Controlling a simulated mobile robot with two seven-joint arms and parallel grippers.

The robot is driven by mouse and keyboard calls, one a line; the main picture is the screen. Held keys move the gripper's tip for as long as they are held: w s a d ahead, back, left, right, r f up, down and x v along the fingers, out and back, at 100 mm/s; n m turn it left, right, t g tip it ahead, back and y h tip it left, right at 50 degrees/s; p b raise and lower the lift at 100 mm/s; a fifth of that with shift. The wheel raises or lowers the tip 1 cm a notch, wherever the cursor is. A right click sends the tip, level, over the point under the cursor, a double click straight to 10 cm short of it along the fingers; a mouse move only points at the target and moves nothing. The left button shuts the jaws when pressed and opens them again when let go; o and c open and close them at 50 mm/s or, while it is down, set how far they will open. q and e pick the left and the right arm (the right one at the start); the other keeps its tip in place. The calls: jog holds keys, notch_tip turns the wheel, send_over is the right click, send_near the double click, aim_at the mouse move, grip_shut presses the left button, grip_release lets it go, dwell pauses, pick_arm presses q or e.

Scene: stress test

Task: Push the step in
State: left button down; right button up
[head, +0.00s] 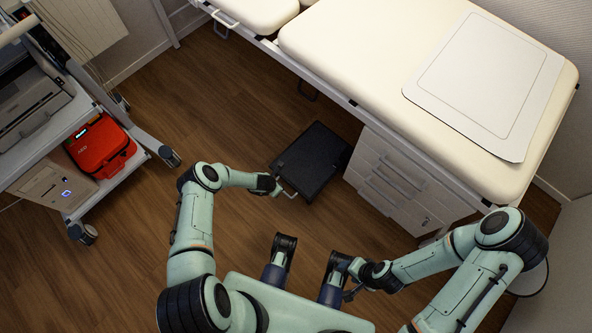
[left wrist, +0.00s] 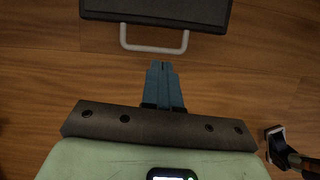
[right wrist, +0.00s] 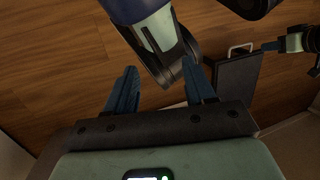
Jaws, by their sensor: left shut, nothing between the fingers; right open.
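The step (head: 311,160) is a low black-topped block on the wood floor, at the left end of the drawer cabinet under the exam couch. A pale loop handle (left wrist: 154,49) is on its near side. My left gripper (left wrist: 164,66) is shut and empty, with its fingertips just short of the handle in the left wrist view; I cannot tell if they touch. In the head view the left gripper (head: 280,190) is beside the handle. My right gripper (right wrist: 160,75) is open and empty near my base. The step also shows in the right wrist view (right wrist: 236,78).
The cream exam couch (head: 350,45) with a pale mat (head: 488,75) overhangs the white drawer cabinet (head: 400,185). A cart with a red AED bag (head: 100,147) stands at the left. The floor (head: 215,110) left of the step is clear.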

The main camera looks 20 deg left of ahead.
jog(key=w+d+f+m+t+h+b, duration=0.1)
jog(key=w+d+f+t+b, duration=0.15)
jog(key=w+f, duration=0.2)
jog(key=w+d+f+t+h+b, duration=0.1)
jog(key=w+d+f+b, duration=0.1)
jog(key=w+f+b, duration=0.3)
pick_arm(q)
jog(key=w+a+b+x, duration=0.1)
jog(key=x, duration=0.9)
jog(key=shift+w+f+n, duration=0.25)
jog(key=shift+w+n, duration=0.05)
jog(key=shift+n, duration=0.1)
pick_arm(e)
jog(key=s, duration=0.1)
jog(key=s+f+g, duration=0.1)
jog(key=s+d, duration=0.1)
jog(key=shift+f+g+y, duration=0.3)
jog(key=shift+f+g, duration=0.05)
jog(key=shift+f, duration=0.05)
pick_arm(q)
jog(key=shift+d, duration=0.15)
